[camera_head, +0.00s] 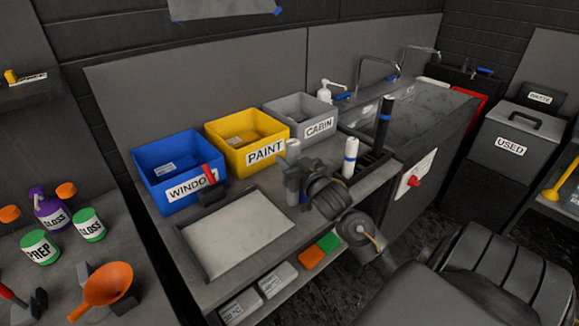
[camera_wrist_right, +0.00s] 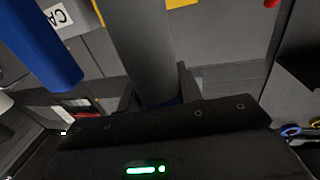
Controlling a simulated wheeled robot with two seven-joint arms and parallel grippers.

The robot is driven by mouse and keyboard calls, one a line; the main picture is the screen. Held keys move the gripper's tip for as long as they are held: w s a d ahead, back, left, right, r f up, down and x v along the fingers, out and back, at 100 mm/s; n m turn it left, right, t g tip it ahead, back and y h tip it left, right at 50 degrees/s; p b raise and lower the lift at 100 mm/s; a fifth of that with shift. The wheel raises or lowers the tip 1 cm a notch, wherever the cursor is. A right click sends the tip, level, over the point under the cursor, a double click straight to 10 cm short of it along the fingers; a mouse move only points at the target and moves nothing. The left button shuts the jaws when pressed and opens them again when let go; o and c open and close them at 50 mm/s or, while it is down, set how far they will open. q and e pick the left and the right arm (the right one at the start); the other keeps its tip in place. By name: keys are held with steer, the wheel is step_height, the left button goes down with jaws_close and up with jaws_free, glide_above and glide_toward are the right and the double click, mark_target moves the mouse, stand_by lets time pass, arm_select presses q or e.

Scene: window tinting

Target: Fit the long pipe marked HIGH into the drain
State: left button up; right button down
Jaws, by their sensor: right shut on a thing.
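My right gripper (camera_head: 293,184) is shut on a light grey pipe (camera_head: 292,151) that stands roughly upright above the bench, in front of the yellow and grey boxes. In the right wrist view the grey pipe (camera_wrist_right: 140,48) rises from between the fingers, with a dark blue band low on it. No HIGH mark can be read on it. A tall black pipe (camera_head: 383,128) with a blue band and a shorter white pipe (camera_head: 350,160) with a blue band stand at a dark rack right of my gripper. The sink (camera_head: 425,105) lies behind them; its drain cannot be made out. My left gripper is not in view.
Blue WINDOW (camera_head: 160,190), yellow PAINT (camera_head: 225,153) and grey CABIN (camera_head: 290,126) boxes line the bench back. A pale tray (camera_head: 237,232) lies in front. A USED bin (camera_head: 515,140) stands right.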

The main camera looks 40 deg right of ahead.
steer(key=shift+f, duration=1.25)
steer(key=c, duration=0.9)
jaws_free()
steer(key=shift+c, duration=0.2)
steer(key=s+a+b, duration=0.2)
steer(key=s, duration=1)
